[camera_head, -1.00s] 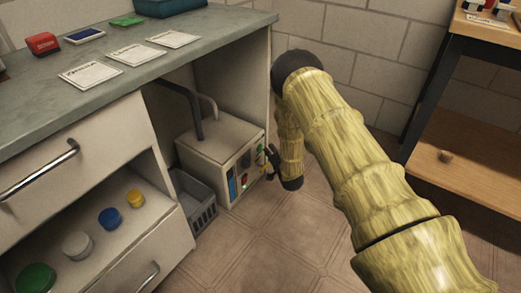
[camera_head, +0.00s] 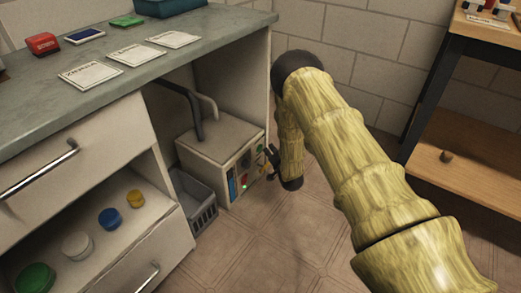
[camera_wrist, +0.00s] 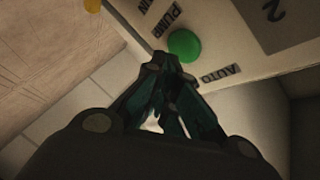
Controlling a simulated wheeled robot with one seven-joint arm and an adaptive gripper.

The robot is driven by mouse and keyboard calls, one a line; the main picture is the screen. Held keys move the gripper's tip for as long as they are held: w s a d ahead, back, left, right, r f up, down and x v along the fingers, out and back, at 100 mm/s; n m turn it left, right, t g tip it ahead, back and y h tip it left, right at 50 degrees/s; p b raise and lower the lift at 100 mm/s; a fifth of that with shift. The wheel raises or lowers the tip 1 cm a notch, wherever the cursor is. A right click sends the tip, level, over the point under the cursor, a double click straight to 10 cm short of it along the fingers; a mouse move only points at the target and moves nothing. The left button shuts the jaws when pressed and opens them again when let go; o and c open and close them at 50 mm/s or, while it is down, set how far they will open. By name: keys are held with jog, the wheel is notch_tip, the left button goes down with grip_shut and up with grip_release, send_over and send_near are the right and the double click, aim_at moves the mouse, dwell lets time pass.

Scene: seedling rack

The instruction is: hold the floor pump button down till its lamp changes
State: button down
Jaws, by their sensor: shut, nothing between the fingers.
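The pump unit is a pale box (camera_head: 205,145) on the floor in the open bay under the bench, with small coloured controls on its front. My gripper (camera_head: 271,155) is just right of that front, pointing at it. In the wrist view my gripper (camera_wrist: 165,64) is shut and empty, its tips close below a round green disc (camera_wrist: 184,45) on the panel. The words PUMP and AUTO are printed beside the disc. I cannot tell whether the tips touch the panel, nor whether the disc is a button or a lamp.
A grey crate (camera_head: 204,213) stands on the floor left of the pump unit. A wooden shelf unit (camera_head: 480,190) stands at the right. The tiled floor in front is clear.

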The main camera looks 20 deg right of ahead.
jog(key=shift+w+a, duration=0.55)
jog(key=shift+w, duration=0.1)
dwell(2.4)
jog(key=shift+s+d, duration=0.1)
jog(key=shift+s+d+p, duration=0.4)
jog(key=shift+s+p, duration=0.15)
jog(key=shift+s, duration=0.05)
jog(key=shift+d, duration=0.1)
jog(key=s+d+p, duration=0.1)
jog(key=s, duration=0.1)
jog(key=s+d+p, duration=0.1)
jog(key=s+d, duration=0.1)
dwell(0.7)
dwell(0.6)
